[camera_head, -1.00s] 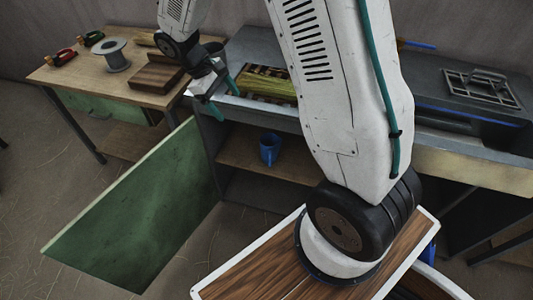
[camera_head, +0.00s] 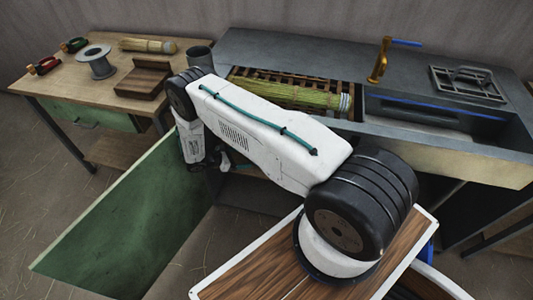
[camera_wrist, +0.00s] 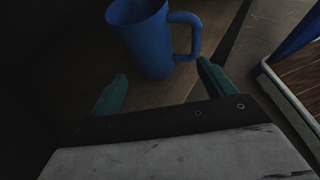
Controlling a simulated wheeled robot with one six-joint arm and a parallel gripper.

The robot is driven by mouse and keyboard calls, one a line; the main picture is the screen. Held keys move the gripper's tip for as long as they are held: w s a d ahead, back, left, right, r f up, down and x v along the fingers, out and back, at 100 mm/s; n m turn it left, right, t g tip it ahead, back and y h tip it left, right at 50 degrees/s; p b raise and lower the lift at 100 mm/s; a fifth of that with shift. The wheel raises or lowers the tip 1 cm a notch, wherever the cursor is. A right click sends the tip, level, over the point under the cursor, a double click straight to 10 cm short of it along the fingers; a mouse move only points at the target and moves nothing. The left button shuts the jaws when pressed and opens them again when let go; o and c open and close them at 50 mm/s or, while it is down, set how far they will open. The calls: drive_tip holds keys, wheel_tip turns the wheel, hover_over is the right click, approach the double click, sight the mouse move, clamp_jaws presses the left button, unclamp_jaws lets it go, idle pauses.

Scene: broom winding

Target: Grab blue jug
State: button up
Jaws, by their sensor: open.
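The blue jug (camera_wrist: 147,42) stands upright on a wooden shelf (camera_wrist: 185,85) in the wrist view, with its handle to the right. In the head view my arm hides it. My gripper (camera_wrist: 157,80) is open, its two green fingers pointing toward the jug. The left finger is short of the jug's lower left, and the right finger tip is just below the handle. Nothing is visibly held between the fingers. In the head view part of my gripper (camera_head: 226,162) shows low at the cabinet opening.
The green cabinet door (camera_head: 125,225) stands open at the left. Above the shelf, the grey counter (camera_head: 270,50) carries a grate with a straw bundle (camera_head: 290,93). A wooden table (camera_head: 60,85) with a spool (camera_head: 97,62) stands at the left.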

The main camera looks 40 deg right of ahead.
drive_tip(key=shift+h, duration=0.4)
drive_tip(key=d, duration=0.1)
drive_tip(key=d+f, duration=0.1)
drive_tip(key=d, duration=0.2)
drive_tip(key=shift+w+f, duration=0.2)
drive_tip(key=shift+f, duration=0.05)
drive_tip(key=x, duration=0.5)
drive_tip(key=shift+w+f, duration=0.1)
drive_tip(key=c, duration=1)
